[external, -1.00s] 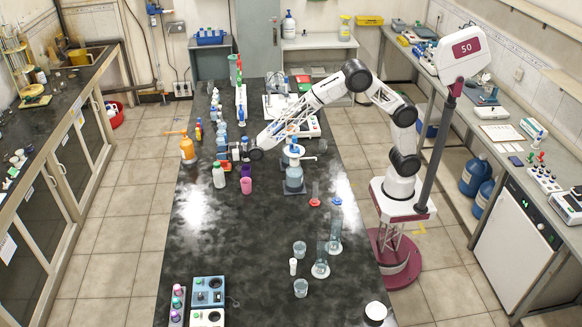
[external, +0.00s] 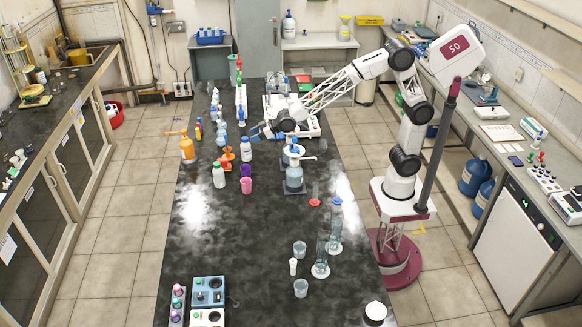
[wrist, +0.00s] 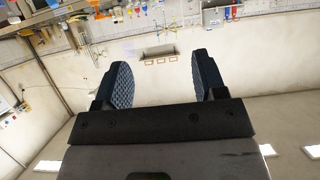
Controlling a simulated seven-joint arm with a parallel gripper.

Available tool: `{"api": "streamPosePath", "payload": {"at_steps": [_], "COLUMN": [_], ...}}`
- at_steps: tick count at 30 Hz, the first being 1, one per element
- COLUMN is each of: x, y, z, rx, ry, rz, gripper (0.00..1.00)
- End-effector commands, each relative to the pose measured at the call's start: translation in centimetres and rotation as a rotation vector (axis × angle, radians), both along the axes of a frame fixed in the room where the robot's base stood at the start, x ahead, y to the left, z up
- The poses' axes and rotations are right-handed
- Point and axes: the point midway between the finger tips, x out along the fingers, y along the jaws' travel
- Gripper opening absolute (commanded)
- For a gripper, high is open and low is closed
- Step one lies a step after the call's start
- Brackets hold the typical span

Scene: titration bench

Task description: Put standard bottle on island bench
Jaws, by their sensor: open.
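A small white bottle with a blue cap (external: 246,149) stands upright on the dark island bench (external: 240,260); I cannot read its label, so I cannot tell for sure that it is the standard bottle. A white bottle with a green cap (external: 219,175) stands a little nearer the camera. My gripper (external: 259,132) is above the bench, behind and to the right of the blue-capped bottle in the external view, apart from it. In the wrist view my gripper (wrist: 161,68) has its fingers spread with nothing between them, facing the far wall.
A purple cup (external: 246,170) and a pink cup (external: 246,186) stand close to the bottles. An orange item (external: 227,154) is just left. A large bottle on a stand (external: 294,178) is to the right.

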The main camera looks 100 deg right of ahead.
Motion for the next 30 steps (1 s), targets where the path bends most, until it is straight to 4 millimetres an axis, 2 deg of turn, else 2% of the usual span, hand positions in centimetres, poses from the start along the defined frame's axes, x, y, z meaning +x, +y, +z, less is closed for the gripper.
{"api": "streamPosePath", "payload": {"at_steps": [1,4,8,14,22,30], "x": [-1.5,-4.5,-8.4,-15.5,-26.0,-36.9], "y": [-0.1,-0.2,-0.5,-0.8,-1.3,-1.6], "z": [0.5,1.2,1.7,2.4,2.4,1.3], "rx": [0.000,0.000,0.000,0.000,-0.001,-0.003], "ry": [0.024,0.079,0.152,0.274,0.450,0.625], "rz": [0.000,0.000,0.000,-0.001,-0.005,-0.012], "gripper": [0.64,0.64,0.64,0.64,0.64,0.64]}}
